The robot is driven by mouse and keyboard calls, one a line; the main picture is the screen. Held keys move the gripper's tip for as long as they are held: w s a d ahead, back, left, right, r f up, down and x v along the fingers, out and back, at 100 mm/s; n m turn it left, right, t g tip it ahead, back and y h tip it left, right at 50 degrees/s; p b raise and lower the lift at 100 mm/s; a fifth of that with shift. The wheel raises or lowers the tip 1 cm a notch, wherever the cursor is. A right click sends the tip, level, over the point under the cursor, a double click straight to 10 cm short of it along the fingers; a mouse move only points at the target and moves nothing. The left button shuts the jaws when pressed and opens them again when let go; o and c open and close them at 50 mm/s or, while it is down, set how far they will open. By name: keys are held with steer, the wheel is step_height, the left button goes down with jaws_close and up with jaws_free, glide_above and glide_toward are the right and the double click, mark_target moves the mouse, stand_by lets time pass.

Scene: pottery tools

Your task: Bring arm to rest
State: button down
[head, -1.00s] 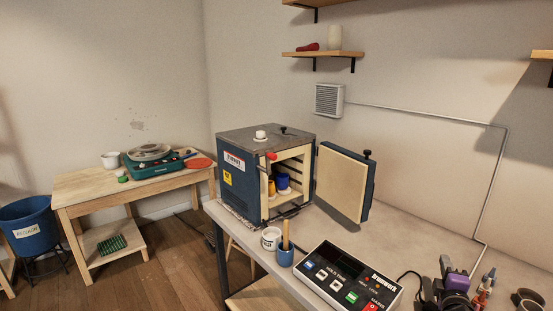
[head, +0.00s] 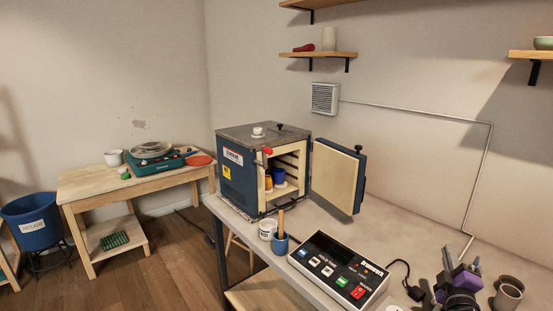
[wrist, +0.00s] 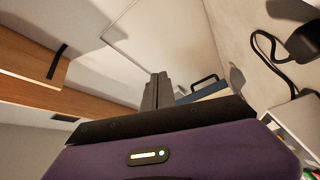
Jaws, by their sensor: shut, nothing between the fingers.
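My gripper (wrist: 157,92) shows in the wrist view with its two dark fingers together and nothing between them. Its purple housing (head: 462,281) is at the lower right of the head view, above the right part of the bench. The gripper is apart from the kiln (head: 238,165), whose door (head: 337,177) stands open to the right. Blue and yellow pots sit inside the kiln.
The control box (head: 338,269) lies on the bench left of my gripper, with a black cable (head: 401,274). Brown cups (head: 508,296) stand close on the right. A blue cup (head: 281,245) with a stick and a white jar (head: 267,230) stand before the kiln. Shelves hang above.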

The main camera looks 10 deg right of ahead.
steer(key=s+a+f+m+y, duration=0.2)
steer(key=s+a+m+y, duration=0.15)
steer(key=s+a, duration=1.1)
steer(key=s+a+f+m+y, duration=0.25)
steer(key=s+a+m, duration=0.25)
steer(key=s+a, duration=0.9)
steer(key=s+a+g+y, duration=0.1)
steer(key=s+a, duration=0.1)
steer(key=s, duration=0.9)
steer(key=s+a+r+g+y, duration=0.1)
steer(key=s+a, duration=0.1)
steer(key=s, duration=0.9)
steer(key=shift+s+r+g+y, duration=0.2)
steer(key=shift+s+g+y, duration=0.1)
steer(key=shift+s+g, duration=0.1)
steer(key=shift+w, duration=0.15)
